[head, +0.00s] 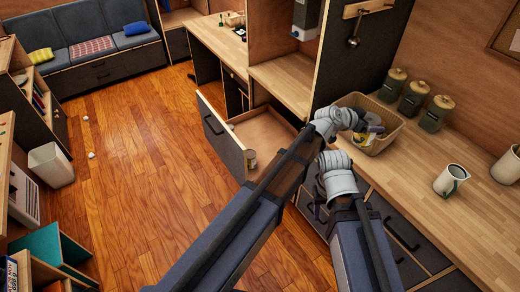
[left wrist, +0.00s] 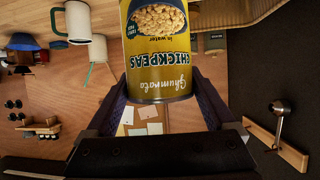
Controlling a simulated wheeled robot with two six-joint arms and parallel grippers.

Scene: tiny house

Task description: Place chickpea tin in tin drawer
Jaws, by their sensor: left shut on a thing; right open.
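The chickpea tin (left wrist: 160,55) is yellow with a picture of chickpeas, and its lettering reads upside down in the left wrist view. My left gripper (left wrist: 165,110) is shut on it, one finger on each side. In the head view my left gripper (head: 372,124) is at the wicker basket on the counter, and the tin is hard to make out there. A drawer (head: 268,130) stands open below the counter to the left, with a small tin (head: 251,160) inside by its front panel. My right gripper (head: 319,210) is open, low beside the counter front and partly hidden.
The wicker basket (head: 393,128) holds other items. Three dark canisters (head: 412,98) stand behind it, and a white mug (head: 451,180) stands to the right. A ladle (head: 353,41) hangs above. A white bin (head: 50,165) stands at the left; the middle floor is mostly clear.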

